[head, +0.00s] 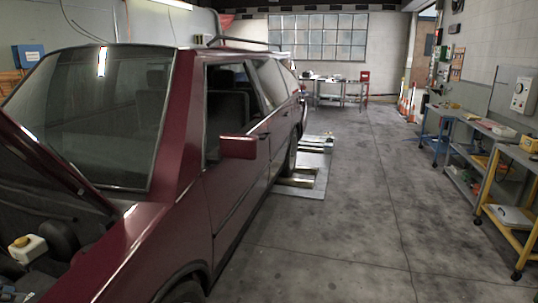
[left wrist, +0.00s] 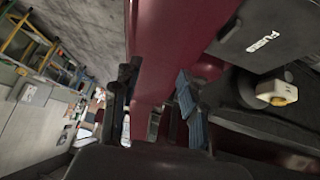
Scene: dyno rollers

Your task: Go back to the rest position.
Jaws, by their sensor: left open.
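My left gripper (left wrist: 158,72) shows in the left wrist view, its two dark fingers spread apart with nothing between them. Beyond the fingers is the dark red body of the car (left wrist: 165,40). The engine bay with a black cover marked FUSES (left wrist: 265,40) is to the right of the fingers. In the head view the dark red car (head: 235,195) fills the left side, with its hood raised at the lower left. I make out neither gripper in the head view, and my right gripper is in no view.
A white reservoir (head: 27,249) sits in the engine bay. A workbench (head: 488,128) and a yellow-framed cart (head: 512,222) stand along the right wall. Roller plates (head: 312,170) lie beside the car. The grey floor (head: 350,230) between car and benches is clear.

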